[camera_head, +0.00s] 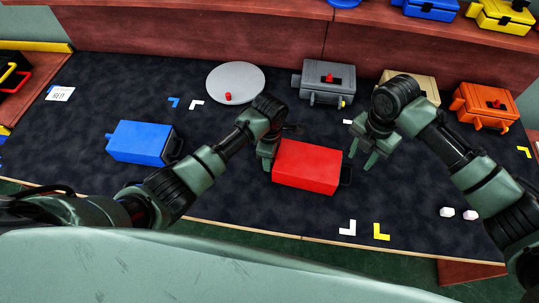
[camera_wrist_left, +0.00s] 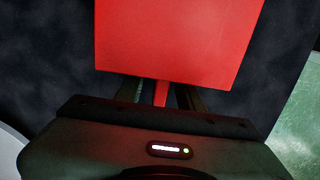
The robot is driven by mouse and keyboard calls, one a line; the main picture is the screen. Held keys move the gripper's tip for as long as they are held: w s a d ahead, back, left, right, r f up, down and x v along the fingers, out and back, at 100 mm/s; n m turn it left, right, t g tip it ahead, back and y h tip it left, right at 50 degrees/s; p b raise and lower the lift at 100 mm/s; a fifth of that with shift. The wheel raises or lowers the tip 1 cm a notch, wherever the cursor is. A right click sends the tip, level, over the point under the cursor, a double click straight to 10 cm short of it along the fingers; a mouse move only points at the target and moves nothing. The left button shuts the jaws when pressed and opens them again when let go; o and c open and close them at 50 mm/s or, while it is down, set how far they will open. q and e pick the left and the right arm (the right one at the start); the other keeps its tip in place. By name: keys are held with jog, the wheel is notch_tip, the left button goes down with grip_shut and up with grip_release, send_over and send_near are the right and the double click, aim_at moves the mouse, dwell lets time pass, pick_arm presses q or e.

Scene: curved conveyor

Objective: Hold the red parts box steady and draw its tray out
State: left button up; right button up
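The red parts box (camera_head: 307,167) lies on the dark mat, with a black handle (camera_head: 346,175) at its right end. It also fills the top of the left wrist view (camera_wrist_left: 178,40), where a narrow red tab (camera_wrist_left: 162,94) sticks out towards my gripper. My left gripper (camera_head: 268,156) is at the box's left end. Its fingers (camera_wrist_left: 160,97) stand on either side of the tab, with a dark gap visible; the fingertips are partly hidden under the box. My right gripper (camera_head: 363,154) is open and empty, above and right of the handle, apart from it.
A blue box (camera_head: 140,142) lies at the left. A grey disc (camera_head: 236,80) with a small red piece, a grey box (camera_head: 328,80), a tan box (camera_head: 418,85) and an orange box (camera_head: 484,106) stand behind. White and yellow corner marks (camera_head: 381,231) lie in front.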

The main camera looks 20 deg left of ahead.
pick_arm(q)
grip_shut()
dwell(3.9)
